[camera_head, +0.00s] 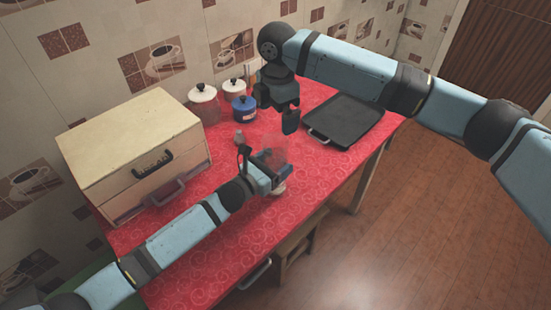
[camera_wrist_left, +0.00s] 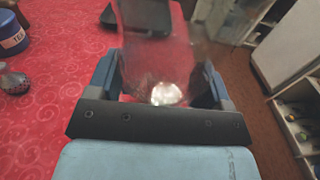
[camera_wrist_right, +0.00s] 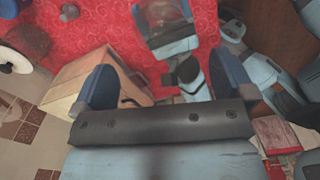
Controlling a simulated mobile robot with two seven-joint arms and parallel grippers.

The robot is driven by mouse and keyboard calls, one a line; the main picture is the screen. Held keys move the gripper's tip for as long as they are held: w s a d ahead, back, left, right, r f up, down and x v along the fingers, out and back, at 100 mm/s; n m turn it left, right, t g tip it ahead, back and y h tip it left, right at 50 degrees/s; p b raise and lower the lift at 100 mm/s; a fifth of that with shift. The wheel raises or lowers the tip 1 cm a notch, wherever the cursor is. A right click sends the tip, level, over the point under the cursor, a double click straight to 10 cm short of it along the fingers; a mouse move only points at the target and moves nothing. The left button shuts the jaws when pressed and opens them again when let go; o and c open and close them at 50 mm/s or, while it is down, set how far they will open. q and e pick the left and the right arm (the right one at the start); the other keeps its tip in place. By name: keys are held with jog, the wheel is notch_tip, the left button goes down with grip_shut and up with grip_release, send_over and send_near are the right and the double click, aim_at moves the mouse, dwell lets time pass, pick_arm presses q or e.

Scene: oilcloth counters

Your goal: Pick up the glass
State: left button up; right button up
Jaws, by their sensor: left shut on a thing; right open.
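The clear glass (camera_head: 275,152) is upright at the counter's front edge, faint against the red cloth. It fills the upper middle of the left wrist view (camera_wrist_left: 158,55) and shows at the top of the right wrist view (camera_wrist_right: 166,14). My left gripper (camera_head: 270,172) is shut on the glass, with one finger on each side in the left wrist view (camera_wrist_left: 160,85). I cannot tell whether the glass touches the cloth. My right gripper (camera_head: 282,112) is open and empty above the counter, behind the glass.
A cream bread box (camera_head: 130,140) stands at the left. White canisters (camera_head: 203,110) and a blue canister (camera_head: 244,109) stand by the wall. A small grey object (camera_head: 238,138) lies behind the glass. A black tray (camera_head: 345,120) lies at right. A wooden stool (camera_head: 300,240) is under the counter.

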jog(key=m, duration=0.6)
send_near(275, 148)
jog(key=s+d+f, duration=0.1)
jog(key=s+f, duration=0.1)
jog(key=s, duration=0.1)
jog(key=f, duration=0.3)
jog(key=a+f, duration=0.1)
jog(key=f, duration=0.1)
jog(key=shift+w+f, duration=0.1)
jog(key=shift+f, duration=0.05)
jog(key=c, duration=1.1)
